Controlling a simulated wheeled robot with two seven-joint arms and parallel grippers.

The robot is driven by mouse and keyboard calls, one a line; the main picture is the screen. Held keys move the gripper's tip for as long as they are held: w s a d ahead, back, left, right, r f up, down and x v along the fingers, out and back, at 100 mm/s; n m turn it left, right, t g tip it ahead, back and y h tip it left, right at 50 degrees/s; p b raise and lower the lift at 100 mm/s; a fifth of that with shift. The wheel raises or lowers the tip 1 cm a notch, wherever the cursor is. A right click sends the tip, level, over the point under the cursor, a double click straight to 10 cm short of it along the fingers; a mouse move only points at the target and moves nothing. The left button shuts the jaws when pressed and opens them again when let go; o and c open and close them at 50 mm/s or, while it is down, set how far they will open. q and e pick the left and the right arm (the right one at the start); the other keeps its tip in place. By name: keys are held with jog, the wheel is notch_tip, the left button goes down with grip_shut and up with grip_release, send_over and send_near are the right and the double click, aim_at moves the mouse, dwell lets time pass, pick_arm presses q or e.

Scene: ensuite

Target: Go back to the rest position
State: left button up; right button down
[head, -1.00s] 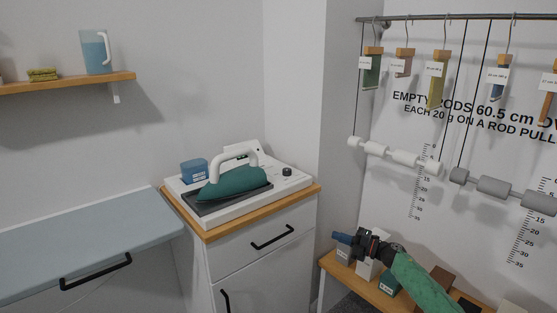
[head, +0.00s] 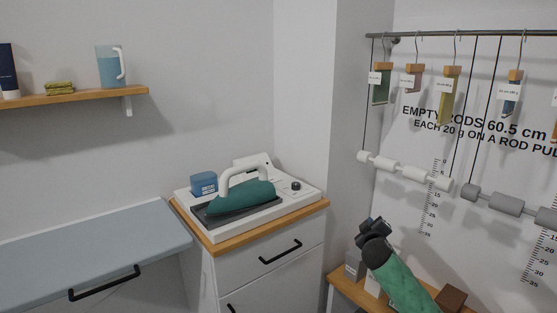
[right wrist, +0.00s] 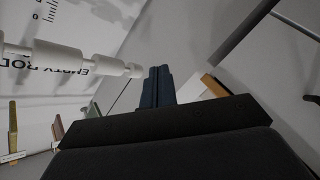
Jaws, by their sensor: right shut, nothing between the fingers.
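My right arm comes in from the lower right of the head view, with a green sleeve-like link. My right gripper (head: 366,226) is dark with bluish fingers and is held above the low wooden bench. In the right wrist view its two blue fingers (right wrist: 158,86) lie together, shut, with nothing between them. My left gripper and left arm do not show in the head view.
The low bench (head: 345,290) with small boxes stands below my right gripper. White rods (head: 402,171) hang on cords from a rail (head: 470,34). A cabinet (head: 265,258) bears a green iron (head: 240,196). A blue board (head: 90,250) lies at left.

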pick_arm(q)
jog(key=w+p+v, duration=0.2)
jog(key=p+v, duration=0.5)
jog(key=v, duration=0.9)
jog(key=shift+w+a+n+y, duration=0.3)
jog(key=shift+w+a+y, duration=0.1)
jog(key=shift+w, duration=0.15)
pick_arm(e)
jog(key=s+a+f+m+g+y, duration=0.1)
jog(key=s+a+f+g, duration=0.3)
jog(key=s, duration=1.6)
jog(key=s+a+f+m+g+y, duration=0.2)
jog(key=s+a+f+g, duration=0.3)
jog(key=s, duration=1.5)
jog(key=s+a+f+m+g+y, duration=0.2)
jog(key=s+a+f+g, duration=0.3)
jog(key=s+f, duration=0.7)
jog(key=s+a, duration=0.2)
jog(key=s, duration=0.6)
jog(key=shift+a, duration=0.4)
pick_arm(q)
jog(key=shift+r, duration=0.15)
pick_arm(e)
jog(key=shift+s+f, duration=0.1)
